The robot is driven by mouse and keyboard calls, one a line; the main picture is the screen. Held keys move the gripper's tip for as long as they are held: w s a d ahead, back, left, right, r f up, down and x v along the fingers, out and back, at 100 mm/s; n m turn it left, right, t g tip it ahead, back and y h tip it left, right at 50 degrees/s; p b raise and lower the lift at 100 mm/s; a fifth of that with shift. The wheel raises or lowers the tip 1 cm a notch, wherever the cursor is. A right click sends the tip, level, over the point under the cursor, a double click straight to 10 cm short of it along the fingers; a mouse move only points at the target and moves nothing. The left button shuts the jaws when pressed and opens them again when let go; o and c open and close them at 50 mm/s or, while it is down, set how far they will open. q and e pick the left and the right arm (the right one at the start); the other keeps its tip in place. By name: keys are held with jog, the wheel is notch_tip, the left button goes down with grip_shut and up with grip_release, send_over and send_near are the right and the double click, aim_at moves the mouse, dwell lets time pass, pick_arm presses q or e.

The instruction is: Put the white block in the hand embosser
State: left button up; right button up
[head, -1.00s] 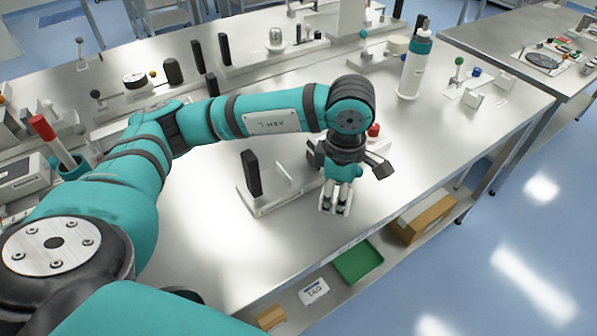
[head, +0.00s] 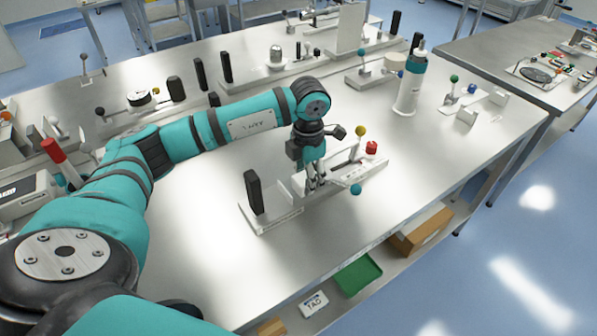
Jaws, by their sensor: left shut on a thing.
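My left gripper (head: 316,184) points down over the front table, its fingers shut on a small pale thing, taken as the white block, which is mostly hidden between them. Just left of the fingers is a low white base with a black upright handle (head: 254,192). Just right of them is a white device (head: 345,174) with a lever, a yellow ball, a red knob and a teal ball. My arm covers part of this area, and I cannot tell for sure which of the two is the hand embosser. My right gripper is not in view.
More lever devices line the back. The table's front is clear. A green tray (head: 358,274) is on the shelf below.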

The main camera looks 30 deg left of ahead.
aim_at(299, 176)
pick_arm(q)
jog(key=a, duration=0.1)
jog(key=w+a, duration=0.1)
jog(key=a, duration=0.1)
jog(key=shift+w+a+f+p, duration=0.1)
jog(key=shift+w+p, duration=0.15)
jog(key=shift+p, duration=0.15)
notch_tip(299, 176, down, 3)
jog(key=shift+r+p, duration=0.1)
jog(key=shift+p, duration=0.8)
jog(key=shift+f, duration=0.4)
jog(key=shift+f, duration=0.2)
jog(key=o, duration=1.3)
jog(key=shift+r, duration=0.1)
